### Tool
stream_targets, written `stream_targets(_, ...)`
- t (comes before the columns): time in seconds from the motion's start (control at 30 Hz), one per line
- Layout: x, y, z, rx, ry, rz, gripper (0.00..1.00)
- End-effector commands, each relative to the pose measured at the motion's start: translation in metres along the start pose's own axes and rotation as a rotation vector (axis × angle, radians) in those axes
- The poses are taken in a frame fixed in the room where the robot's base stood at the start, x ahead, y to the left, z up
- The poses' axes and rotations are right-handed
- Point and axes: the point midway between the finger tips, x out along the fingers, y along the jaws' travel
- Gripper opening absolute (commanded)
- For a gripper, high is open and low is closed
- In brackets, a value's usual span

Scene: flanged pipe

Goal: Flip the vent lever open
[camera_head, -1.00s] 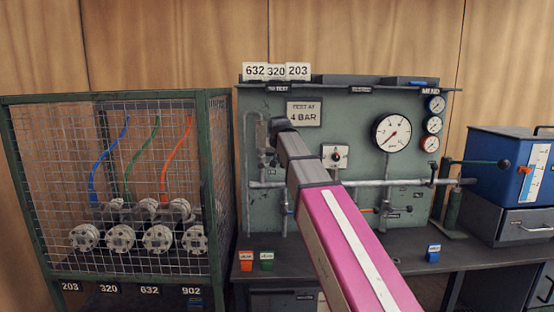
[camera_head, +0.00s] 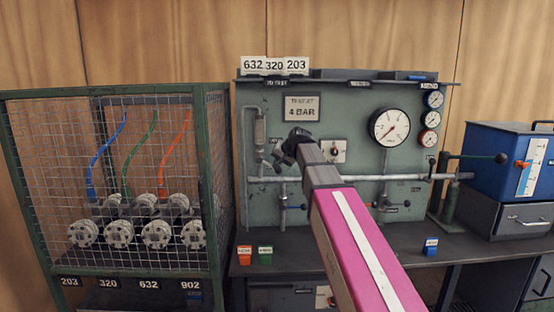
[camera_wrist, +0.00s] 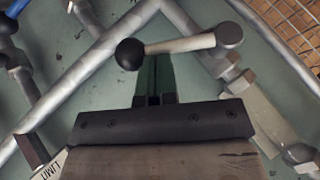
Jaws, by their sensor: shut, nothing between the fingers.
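The lever (camera_wrist: 185,45) shows in the wrist view as a pale metal arm with a black ball knob (camera_wrist: 130,54) at its left end and a round pivot (camera_wrist: 228,36) at its right. It lies across the picture just past my fingertips. My gripper (camera_wrist: 154,72) is shut and empty, its dark fingers pointing at the lever near the knob; I cannot tell whether they touch it. In the head view my gripper (camera_head: 288,150) is in front of the grey-green panel, right of a vertical fitting (camera_head: 260,130); the lever is hard to make out there.
Silver pipes (camera_wrist: 90,70) run close around the lever. The panel (camera_head: 350,110) carries a large gauge (camera_head: 390,126), small gauges and a horizontal pipe (camera_head: 400,178). A mesh cage (camera_head: 120,180) stands left. The bench (camera_head: 345,245) has small tags and free room.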

Motion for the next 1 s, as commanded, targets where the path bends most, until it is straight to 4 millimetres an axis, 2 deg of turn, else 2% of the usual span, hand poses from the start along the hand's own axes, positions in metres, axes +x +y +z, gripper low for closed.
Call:
stream_targets(0.23, 0.014, 0.008, 0.01, 0.132, -0.001, -0.193, 0.0)
stream_targets(0.6, 0.032, 0.009, 0.021, 0.297, -0.001, -0.441, 0.0)
stream_targets(0.8, 0.039, 0.007, 0.026, 0.356, -0.002, -0.532, 0.0)
stream_targets(1.0, 0.045, 0.006, 0.03, 0.351, -0.001, -0.526, 0.0)
